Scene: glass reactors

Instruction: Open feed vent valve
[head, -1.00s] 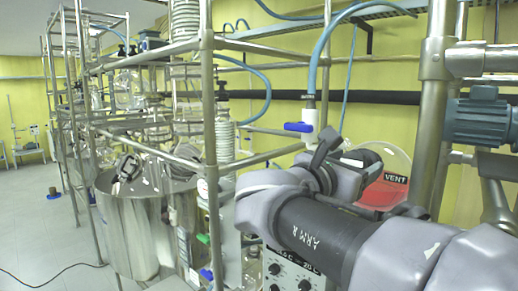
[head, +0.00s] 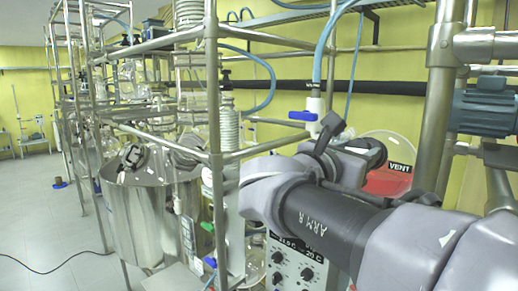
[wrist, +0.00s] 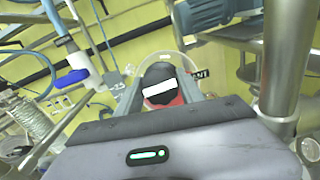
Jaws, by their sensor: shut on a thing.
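A black knob (wrist: 159,73) with a white bar across its face sits between my gripper's fingers (wrist: 160,92) in the wrist view, and my gripper is shut on it. Red shows just behind the knob. A VENT label (head: 400,167) is on a round clear-and-red plate (head: 388,180) behind my wrist in the head view; part of the label also shows right of the knob in the wrist view (wrist: 201,75). My arm hides the fingertips and the knob in the head view, so which way the knob is turned is not clear there.
A blue-handled valve (head: 302,116) hangs on a blue hose (head: 322,50) left of the vent plate. A steel post (head: 439,90) and a blue-grey motor (head: 487,107) stand close on the right. A frame with glassware and a steel vessel (head: 150,220) fills the left.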

